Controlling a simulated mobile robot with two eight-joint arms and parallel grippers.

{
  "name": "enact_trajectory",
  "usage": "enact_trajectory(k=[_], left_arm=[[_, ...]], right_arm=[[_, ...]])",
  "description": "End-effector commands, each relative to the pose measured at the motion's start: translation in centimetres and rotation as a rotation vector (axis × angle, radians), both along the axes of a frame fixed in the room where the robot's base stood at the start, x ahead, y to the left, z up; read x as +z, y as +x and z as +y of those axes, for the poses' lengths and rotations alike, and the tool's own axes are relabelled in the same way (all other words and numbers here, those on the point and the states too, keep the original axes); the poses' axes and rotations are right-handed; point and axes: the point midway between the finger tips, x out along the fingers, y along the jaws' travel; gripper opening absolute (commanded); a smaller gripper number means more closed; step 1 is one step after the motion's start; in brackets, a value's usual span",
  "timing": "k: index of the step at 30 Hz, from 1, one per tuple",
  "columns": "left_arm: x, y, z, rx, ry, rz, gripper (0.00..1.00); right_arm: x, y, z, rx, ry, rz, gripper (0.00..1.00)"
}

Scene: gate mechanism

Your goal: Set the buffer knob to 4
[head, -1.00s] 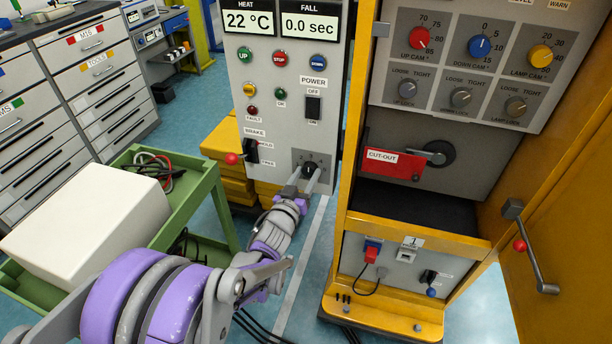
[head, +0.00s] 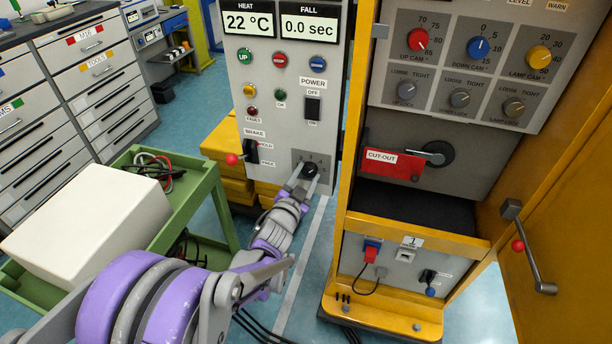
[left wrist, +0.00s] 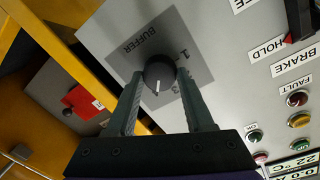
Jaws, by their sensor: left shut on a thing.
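The buffer knob (head: 310,170) is a round black knob on a grey plate low on the light grey control panel. In the left wrist view the dark knob (left wrist: 159,70) has a white pointer line that points down in the picture. My left gripper (head: 306,181) is shut on the knob, one finger on each side, as the left wrist view (left wrist: 160,82) also shows. My right gripper is not in view.
A yellow cabinet (head: 345,215) stands close on the right. A green cart (head: 205,190) with a white box (head: 90,225) stands at the left. Cables lie on the floor.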

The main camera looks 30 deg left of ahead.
Motion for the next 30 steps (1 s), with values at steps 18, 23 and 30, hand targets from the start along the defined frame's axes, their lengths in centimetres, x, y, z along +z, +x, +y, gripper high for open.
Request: enact_trajectory(k=[18, 23, 30], left_arm=[[-0.04, -0.02, -0.05, 0.0, 0.078, 0.02, 0.0], [-0.04, -0.02, -0.05, 0.0, 0.077, 0.02, 0.63], [-0.02, 0.0, -0.04, 0.0, 0.077, 0.019, 0.82]], right_arm=[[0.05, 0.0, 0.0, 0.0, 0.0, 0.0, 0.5], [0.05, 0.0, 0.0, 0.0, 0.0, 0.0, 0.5], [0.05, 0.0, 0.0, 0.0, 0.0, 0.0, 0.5]])
